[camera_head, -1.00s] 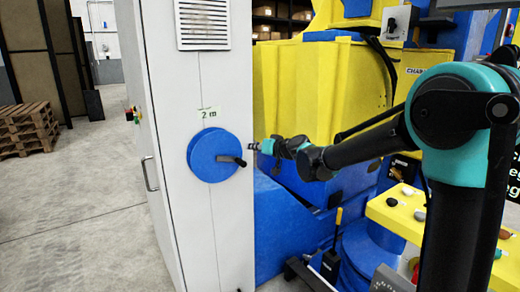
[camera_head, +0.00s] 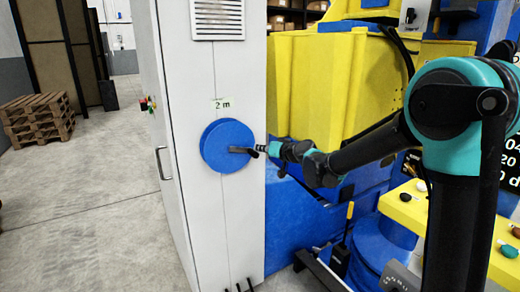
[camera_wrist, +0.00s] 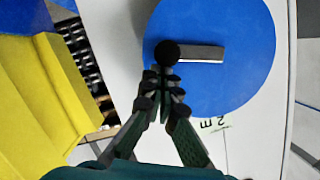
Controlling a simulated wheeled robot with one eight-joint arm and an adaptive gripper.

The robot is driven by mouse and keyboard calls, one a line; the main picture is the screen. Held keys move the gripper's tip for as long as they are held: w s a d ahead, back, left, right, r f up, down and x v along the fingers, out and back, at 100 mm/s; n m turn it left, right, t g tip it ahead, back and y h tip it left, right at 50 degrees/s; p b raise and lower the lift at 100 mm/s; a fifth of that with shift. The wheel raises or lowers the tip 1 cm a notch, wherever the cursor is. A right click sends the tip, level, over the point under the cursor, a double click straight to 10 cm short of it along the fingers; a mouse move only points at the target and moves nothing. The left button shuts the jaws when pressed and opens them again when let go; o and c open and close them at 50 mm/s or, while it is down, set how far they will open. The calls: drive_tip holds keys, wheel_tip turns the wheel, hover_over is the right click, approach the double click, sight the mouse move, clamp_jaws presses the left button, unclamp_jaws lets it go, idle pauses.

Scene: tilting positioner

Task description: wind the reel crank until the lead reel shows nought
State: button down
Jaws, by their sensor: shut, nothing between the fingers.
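The blue lead reel (camera_head: 226,146) is mounted on the side of a white cabinet. A small label reading "2 m" (camera_head: 221,104) sits just above it, and it also shows, turned over, in the wrist view (camera_wrist: 214,125). The reel fills much of the upper wrist view (camera_wrist: 232,85). Its crank is a grey bar with a black round knob (camera_wrist: 167,53). My gripper (camera_head: 262,148) is at the crank's right end in the head view. In the wrist view its fingertips (camera_wrist: 163,74) are together, just below the knob. Whether they touch the knob cannot be told.
The white cabinet (camera_head: 190,220) has a vent above the reel and a door handle at left. A large yellow and blue machine (camera_head: 315,85) stands right of it. A yellow shelf with small knobs (camera_head: 402,213) is at lower right. Pallets (camera_head: 38,118) stand far left, beyond open floor.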

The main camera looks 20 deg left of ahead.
drive_tip(key=shift+f+m, duration=0.4)
